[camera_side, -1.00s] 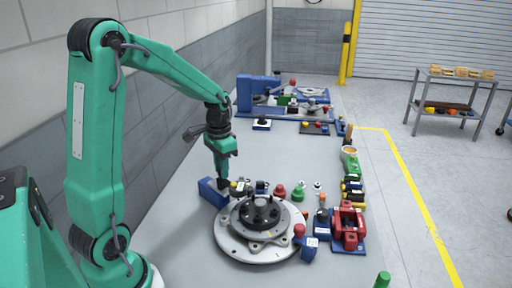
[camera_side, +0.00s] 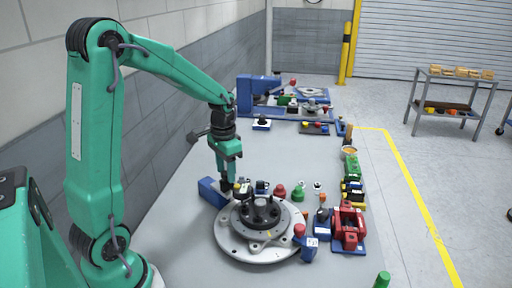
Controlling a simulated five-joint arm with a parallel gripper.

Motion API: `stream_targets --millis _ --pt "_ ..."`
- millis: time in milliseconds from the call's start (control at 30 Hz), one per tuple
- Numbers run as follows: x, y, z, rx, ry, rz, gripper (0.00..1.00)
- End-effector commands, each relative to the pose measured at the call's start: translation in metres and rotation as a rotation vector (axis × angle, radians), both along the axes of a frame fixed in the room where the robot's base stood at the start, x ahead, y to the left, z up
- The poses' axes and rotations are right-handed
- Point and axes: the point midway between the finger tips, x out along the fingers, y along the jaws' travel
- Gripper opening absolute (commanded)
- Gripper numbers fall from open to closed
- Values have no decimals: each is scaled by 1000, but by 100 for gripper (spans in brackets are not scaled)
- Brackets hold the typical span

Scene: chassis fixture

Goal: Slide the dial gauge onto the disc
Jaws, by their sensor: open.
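The disc (camera_side: 234,244) is a round, light metal plate lying flat on the grey bench, with a dark hub of several upright studs (camera_side: 261,211) at its middle. My gripper (camera_side: 226,187) points down behind the disc's left rear edge, next to a blue block (camera_side: 209,192). Its jaws are open, but the tips are small and partly lost against the dark parts there. A small dark and yellow part (camera_side: 242,189) stands just right of the tips. I cannot tell whether it is the dial gauge, and I cannot pick out the gauge for sure.
A red knob (camera_side: 299,230) on a blue base is at the disc's right edge. Red (camera_side: 280,191) and green (camera_side: 298,193) knobs stand behind the disc. A red fixture (camera_side: 348,226) is to the right. Blue fixtures (camera_side: 258,95) fill the far bench.

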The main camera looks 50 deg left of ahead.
Motion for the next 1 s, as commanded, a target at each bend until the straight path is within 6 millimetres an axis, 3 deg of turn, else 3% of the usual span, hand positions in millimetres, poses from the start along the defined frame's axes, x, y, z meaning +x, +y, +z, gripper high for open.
stream_targets --millis 600,1000 --pt "1 0 66 1 -3 -1 45" --pt "0 -1 77 0 -1 -2 45"
